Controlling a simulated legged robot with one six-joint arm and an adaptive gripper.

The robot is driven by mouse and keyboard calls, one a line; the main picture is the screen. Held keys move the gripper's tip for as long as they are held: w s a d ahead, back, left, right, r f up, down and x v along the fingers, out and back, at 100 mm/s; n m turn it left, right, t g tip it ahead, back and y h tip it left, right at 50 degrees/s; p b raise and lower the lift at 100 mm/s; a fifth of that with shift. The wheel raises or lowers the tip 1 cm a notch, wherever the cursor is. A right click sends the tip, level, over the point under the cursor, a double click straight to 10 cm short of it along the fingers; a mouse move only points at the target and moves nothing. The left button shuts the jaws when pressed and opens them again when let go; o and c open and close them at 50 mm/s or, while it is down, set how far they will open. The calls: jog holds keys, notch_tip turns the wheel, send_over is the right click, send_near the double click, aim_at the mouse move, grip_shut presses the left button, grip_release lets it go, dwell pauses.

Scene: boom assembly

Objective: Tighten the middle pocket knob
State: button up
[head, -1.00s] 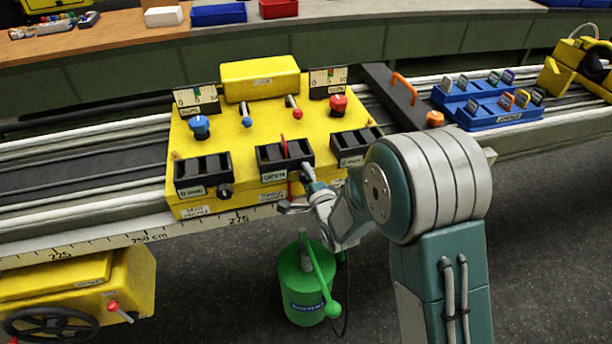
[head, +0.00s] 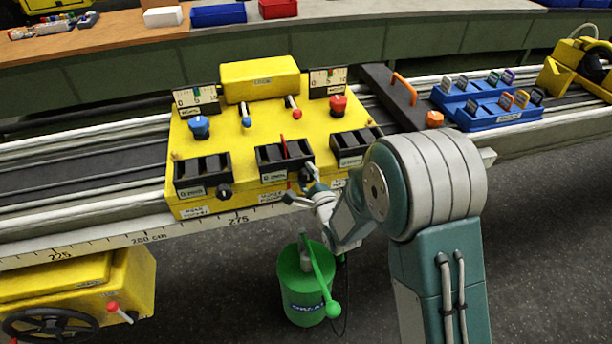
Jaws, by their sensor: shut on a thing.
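The middle pocket (head: 271,155) is a black slotted holder on the front of the yellow panel (head: 232,140), with a red upright piece (head: 284,146) in it. A small label (head: 273,177) on its front is too small to read surely. The dark middle pocket knob (head: 305,176) is at the pocket's lower right end, partly hidden. My gripper (head: 302,184) is at this knob, its grey fingers around it from the front right, and is shut on it. The left pocket (head: 203,170) has its own black knob (head: 224,191). The right pocket (head: 355,146) has its lower right hidden behind my arm.
Blue (head: 199,127) and red (head: 338,105) knobs and two small levers stand on the panel above the pockets. A green canister (head: 305,285) with a handle stands on the floor below my gripper. A blue tray (head: 500,118) of tags sits right on the rail.

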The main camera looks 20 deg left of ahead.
jog(key=shift+s+d+f, duration=0.1)
jog(key=shift+f, duration=0.3)
jog(key=o, duration=1.1)
jog(key=shift+o, duration=0.2)
jog(key=shift+r, duration=0.1)
jog(key=shift+r, duration=0.1)
jog(key=v, duration=1.1)
jog(key=shift+s+d, duration=0.2)
jog(key=shift+s, duration=0.1)
